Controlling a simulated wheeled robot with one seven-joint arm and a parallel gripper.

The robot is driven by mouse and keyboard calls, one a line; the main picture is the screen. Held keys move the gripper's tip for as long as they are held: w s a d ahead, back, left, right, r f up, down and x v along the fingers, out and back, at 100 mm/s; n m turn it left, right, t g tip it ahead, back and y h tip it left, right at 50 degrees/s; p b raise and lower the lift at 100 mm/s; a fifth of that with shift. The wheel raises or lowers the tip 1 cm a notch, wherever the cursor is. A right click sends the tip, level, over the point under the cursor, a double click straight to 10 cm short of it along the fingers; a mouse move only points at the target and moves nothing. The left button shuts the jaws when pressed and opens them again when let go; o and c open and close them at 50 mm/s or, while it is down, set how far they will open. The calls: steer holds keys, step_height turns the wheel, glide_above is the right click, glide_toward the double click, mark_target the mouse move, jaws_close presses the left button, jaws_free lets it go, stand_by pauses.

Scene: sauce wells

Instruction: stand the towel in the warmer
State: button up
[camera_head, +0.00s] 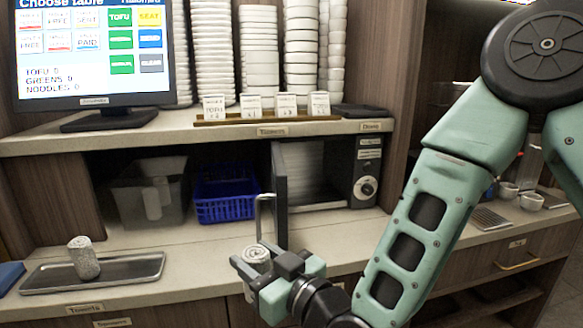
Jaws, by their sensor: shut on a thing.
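A rolled white towel (257,252) is held upright in my gripper (256,270), its spiral end facing up. My gripper is shut on it, in front of the shelf counter and a little left of the open warmer door. The warmer (366,180) is a dark box with a dial on its right side, under the upper shelf. Its door (280,195) stands open, edge-on, swung out toward me with a handle on its left side. The inside looks pale and ribbed; its floor is partly hidden by the door.
Another rolled towel (83,258) stands on a metal tray (135,267) at the left. A blue basket (225,196) and a grey bin (148,195) sit left of the door. The upper shelf (215,128) overhangs the warmer. Clear counter lies between tray and door.

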steer(key=w+d+f+m+t+h, duration=0.1)
steer(key=w+d+f+m+h, duration=0.2)
steer(key=d, duration=0.9)
steer(key=w+d+f+m+t+h, duration=0.2)
steer(key=w+d, duration=0.6)
steer(key=d, duration=0.5)
steer(key=w+d+f+m+t+h, duration=0.1)
steer(key=w+d+f+m+h, duration=0.2)
steer(key=d, duration=1)
steer(key=shift+w+d+f+m+t+h, duration=0.15)
steer(key=shift+w+f+m+t+h, duration=0.25)
steer(key=shift+w+f+h, duration=1.5)
steer(key=shift+s+r+h, duration=0.4)
steer(key=shift+r, duration=0.1)
